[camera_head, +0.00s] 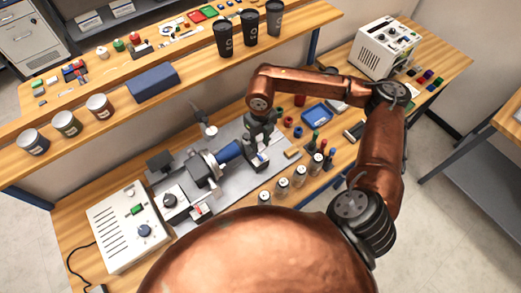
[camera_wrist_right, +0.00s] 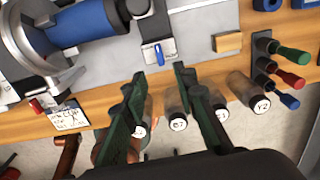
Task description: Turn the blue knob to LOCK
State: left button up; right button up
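A small blue knob (camera_wrist_right: 158,54) sits upright on a white block on the grey plate, in the right wrist view. In the head view that block (camera_head: 260,160) shows just below my right gripper (camera_head: 262,140), and its knob is too small to make out. In the wrist view my right gripper (camera_wrist_right: 161,74) is open, its two dark green fingers apart and nothing between them. The fingertips appear just below the knob in the picture; contact cannot be made out. Any lettering by the knob is unreadable. My left gripper is in neither view.
A blue cylinder (camera_head: 229,151) in a clamp lies left of the block. Several labelled jars (camera_head: 282,186) stand at the bench's front edge. A white control box (camera_head: 130,228) with a dark blue dial stands at the left. A blue tray (camera_head: 316,114) lies to the right.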

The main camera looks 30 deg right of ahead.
jog(key=shift+r, duration=1.5)
notch_tip(320, 180, up, 7)
jog(key=p, duration=0.3)
jog(key=shift+f, duration=0.1)
